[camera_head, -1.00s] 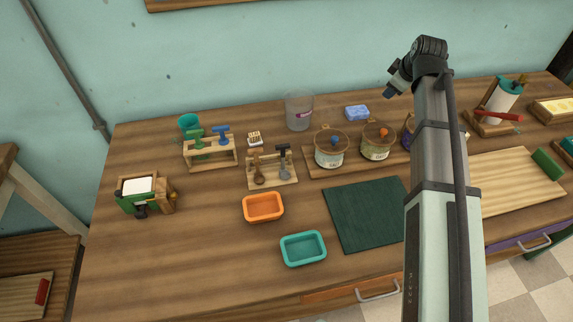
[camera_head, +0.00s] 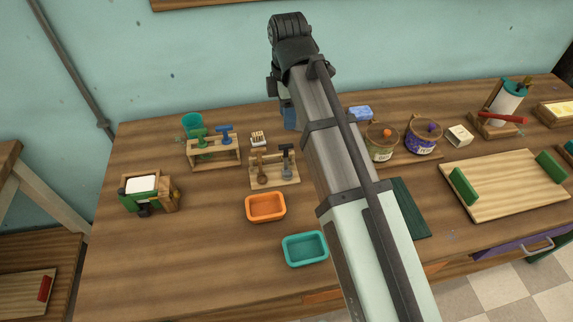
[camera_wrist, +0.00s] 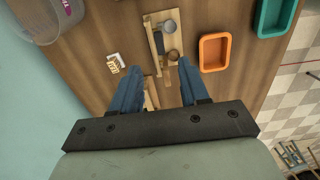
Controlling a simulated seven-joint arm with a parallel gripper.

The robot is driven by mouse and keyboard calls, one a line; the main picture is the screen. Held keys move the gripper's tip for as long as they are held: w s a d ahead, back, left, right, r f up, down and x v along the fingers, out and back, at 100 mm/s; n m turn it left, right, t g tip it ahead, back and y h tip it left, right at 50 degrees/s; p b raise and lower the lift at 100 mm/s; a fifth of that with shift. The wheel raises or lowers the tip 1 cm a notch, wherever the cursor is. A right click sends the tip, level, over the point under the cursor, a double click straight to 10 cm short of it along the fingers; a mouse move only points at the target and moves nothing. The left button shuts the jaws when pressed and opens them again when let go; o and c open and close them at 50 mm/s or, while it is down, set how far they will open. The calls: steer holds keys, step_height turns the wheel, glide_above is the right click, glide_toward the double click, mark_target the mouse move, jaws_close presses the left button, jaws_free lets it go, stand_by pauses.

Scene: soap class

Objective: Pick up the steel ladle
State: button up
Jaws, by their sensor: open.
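The steel ladle (camera_head: 287,160) hangs on the right side of a small wooden rack (camera_head: 285,182), beside a brown ladle (camera_head: 262,172). In the head view the arm mostly hides my gripper; only a blue bit shows behind the rack.
An orange tray (camera_head: 265,207) and a teal tray (camera_head: 305,248) lie in front of the rack. A stamp stand (camera_head: 213,155) is left, and a small block (camera_head: 258,138) behind. A clear container (camera_wrist: 45,18) shows in the wrist view. Lidded jars (camera_head: 381,143) stand to the right.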

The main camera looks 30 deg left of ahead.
mark_target(286, 145)
step_height(286, 145, down, 7)
steer(key=shift+s+f, duration=0.1)
steer(key=shift+s, duration=0.05)
steer(key=shift+a+f, duration=0.15)
steer(key=shift+f, duration=1.5)
steer(key=shift+a+f, duration=0.1)
steer(key=shift+f, duration=1.5)
steer(key=shift+c, duration=0.4)
jaws_close()
